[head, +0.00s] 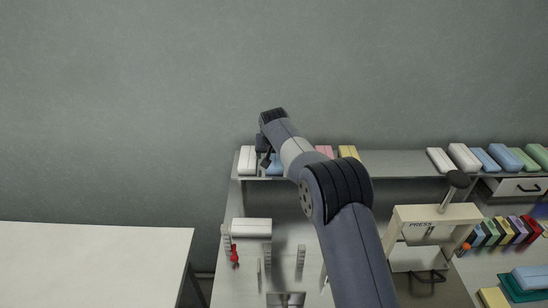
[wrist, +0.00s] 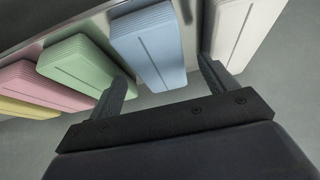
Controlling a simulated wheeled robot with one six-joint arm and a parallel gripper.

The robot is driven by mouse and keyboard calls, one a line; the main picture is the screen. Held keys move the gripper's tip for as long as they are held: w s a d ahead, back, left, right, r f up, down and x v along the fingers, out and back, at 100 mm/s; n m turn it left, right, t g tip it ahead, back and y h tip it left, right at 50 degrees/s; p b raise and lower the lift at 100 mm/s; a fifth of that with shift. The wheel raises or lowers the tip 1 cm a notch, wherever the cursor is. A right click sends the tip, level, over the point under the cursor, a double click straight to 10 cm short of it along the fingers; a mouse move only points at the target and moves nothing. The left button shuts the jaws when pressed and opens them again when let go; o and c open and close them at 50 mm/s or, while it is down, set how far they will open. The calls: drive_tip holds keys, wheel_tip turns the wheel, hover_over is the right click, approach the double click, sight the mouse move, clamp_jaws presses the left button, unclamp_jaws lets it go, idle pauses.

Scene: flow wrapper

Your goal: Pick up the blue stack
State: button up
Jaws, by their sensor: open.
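The blue stack (wrist: 150,45) is a ridged, light blue block on the upper shelf. In the wrist view it lies ahead of my gripper (wrist: 163,72), between the lines of the two fingers. The fingers are open, with nothing held between them. In the head view the blue stack (head: 275,168) shows only in part behind my arm. My gripper (head: 263,152) is over the left part of the shelf, beside a white stack (head: 247,160); its fingers are mostly hidden by the wrist there.
A white stack (wrist: 238,30) is close to the right finger and a green stack (wrist: 76,60) to the left finger. Pink (wrist: 45,85) and yellow (wrist: 20,105) stacks lie farther left. More packs sit at the shelf's right end. A press (head: 432,228) stands below. The white table (head: 95,260) is bare.

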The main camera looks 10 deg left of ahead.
drive_tip(key=shift+x, duration=1.1)
drive_tip(key=c, duration=1.1)
